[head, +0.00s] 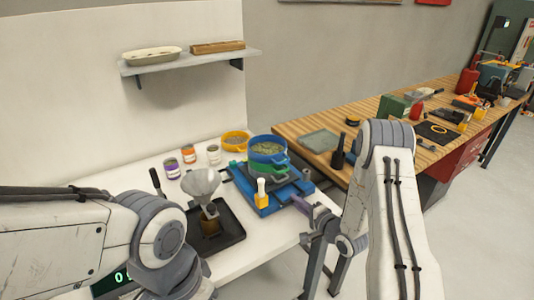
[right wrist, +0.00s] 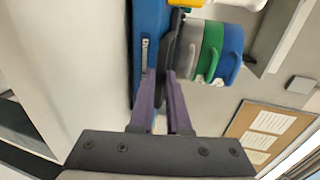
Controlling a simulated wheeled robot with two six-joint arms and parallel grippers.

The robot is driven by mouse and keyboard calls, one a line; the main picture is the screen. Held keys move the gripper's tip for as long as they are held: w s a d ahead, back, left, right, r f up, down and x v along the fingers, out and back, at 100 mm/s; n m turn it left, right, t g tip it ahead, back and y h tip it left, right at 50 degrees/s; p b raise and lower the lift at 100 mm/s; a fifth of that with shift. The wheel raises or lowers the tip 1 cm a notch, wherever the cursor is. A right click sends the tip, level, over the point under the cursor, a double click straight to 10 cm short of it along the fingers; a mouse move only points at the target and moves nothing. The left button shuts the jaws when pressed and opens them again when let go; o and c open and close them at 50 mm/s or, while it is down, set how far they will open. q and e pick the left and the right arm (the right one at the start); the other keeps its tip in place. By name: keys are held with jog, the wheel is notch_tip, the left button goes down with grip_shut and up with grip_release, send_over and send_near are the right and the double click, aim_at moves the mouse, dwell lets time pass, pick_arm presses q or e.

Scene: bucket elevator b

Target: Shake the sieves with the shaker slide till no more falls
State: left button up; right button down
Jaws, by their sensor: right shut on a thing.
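The sieves stand stacked on the blue shaker, with a blue sieve (head: 267,146) on top holding greenish grains, a green sieve (head: 266,166) under it, and a grey part lowest. They also show sideways in the right wrist view, blue (right wrist: 232,52) and green (right wrist: 209,52). The shaker's blue base (head: 275,207) lies on the white table. My right gripper (head: 298,202) reaches its right front side. In the right wrist view its purple fingers (right wrist: 161,74) are shut on a dark part of the shaker slide (right wrist: 168,50) beside the blue base.
A funnel (head: 201,183) stands over a black tray (head: 215,235) to the left. Several jars (head: 188,154) and a yellow sieve (head: 235,141) stand behind. A wooden workbench (head: 310,118) is at the right.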

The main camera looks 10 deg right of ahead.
jog(key=shift+f+v, duration=0.25)
jog(key=shift+v, duration=0.85)
jog(key=shift+f+v, duration=0.2)
jog(key=shift+v, duration=0.9)
jog(key=shift+s, duration=0.1)
jog(key=shift+r+x, duration=0.25)
jog(key=shift+x, duration=0.85)
jog(key=shift+r+x, duration=0.2)
jog(key=shift+x, duration=0.95)
jog(key=shift+c, duration=1)
grip_release()
jog(key=shift+p+v, duration=0.95)
jog(key=shift+v, duration=2.5)
